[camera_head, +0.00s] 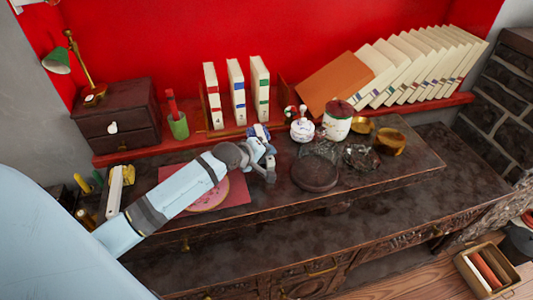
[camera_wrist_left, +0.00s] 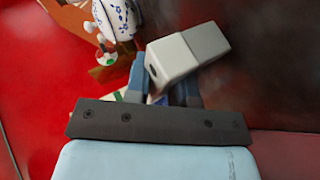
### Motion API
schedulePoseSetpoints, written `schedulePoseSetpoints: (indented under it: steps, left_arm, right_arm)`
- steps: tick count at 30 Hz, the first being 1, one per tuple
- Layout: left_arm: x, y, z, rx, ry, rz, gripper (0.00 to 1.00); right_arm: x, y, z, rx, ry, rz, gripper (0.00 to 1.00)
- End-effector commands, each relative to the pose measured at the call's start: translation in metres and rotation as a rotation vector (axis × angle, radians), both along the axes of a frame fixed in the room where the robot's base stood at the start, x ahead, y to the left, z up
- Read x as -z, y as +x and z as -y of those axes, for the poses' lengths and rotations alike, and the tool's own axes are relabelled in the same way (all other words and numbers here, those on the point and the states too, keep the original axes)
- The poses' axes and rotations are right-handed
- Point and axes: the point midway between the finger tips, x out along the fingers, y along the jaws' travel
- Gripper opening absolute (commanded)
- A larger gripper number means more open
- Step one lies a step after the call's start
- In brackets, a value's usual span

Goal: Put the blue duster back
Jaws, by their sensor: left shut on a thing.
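My left gripper (camera_head: 268,162) reaches over the dark desk from the left, near its back edge. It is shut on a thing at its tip. A small blue piece (camera_head: 258,131), which I take as the blue duster, shows just beyond the fingers; most of it is hidden. In the left wrist view, blue parts flank a grey and white block (camera_wrist_left: 188,54), and I cannot tell whether that block belongs to the duster. A white and blue teapot (camera_head: 303,131) stands right of the gripper; it also shows in the wrist view (camera_wrist_left: 115,18). My right gripper is not in view.
Books (camera_head: 238,92) stand upright on the red ledge behind. A white jar (camera_head: 338,120), brass bowls (camera_head: 390,141) and a dark round object (camera_head: 314,173) crowd the right. A green cup (camera_head: 178,126) and wooden drawers (camera_head: 117,117) stand left. The lower desk top (camera_head: 370,215) is largely clear.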

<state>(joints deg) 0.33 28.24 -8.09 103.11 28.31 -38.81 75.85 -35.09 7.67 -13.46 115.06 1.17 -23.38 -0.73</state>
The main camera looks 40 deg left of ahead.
Motion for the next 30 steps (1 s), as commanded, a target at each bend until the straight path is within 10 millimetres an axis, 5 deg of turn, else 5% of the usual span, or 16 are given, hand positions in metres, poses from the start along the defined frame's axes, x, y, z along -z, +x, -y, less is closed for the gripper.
schedulePoseSetpoints:
  steps: [4,5,8,19,30]
  left_arm:
    - [0.001,0.000,0.000,0.000,0.000,0.000,0.00]
    - [0.001,0.000,0.000,0.000,0.000,0.000,0.27]
    - [0.001,0.000,0.000,0.000,0.000,0.000,0.48]
    - [-0.003,-0.005,-0.001,0.000,0.000,0.000,0.48]
    - [-0.040,-0.066,-0.016,0.000,0.000,-0.001,0.48]
  right_arm:
    - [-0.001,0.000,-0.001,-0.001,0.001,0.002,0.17]
    - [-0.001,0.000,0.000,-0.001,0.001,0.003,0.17]
    - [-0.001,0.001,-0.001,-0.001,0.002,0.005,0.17]
    - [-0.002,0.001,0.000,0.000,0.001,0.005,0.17]
    - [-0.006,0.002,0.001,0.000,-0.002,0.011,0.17]
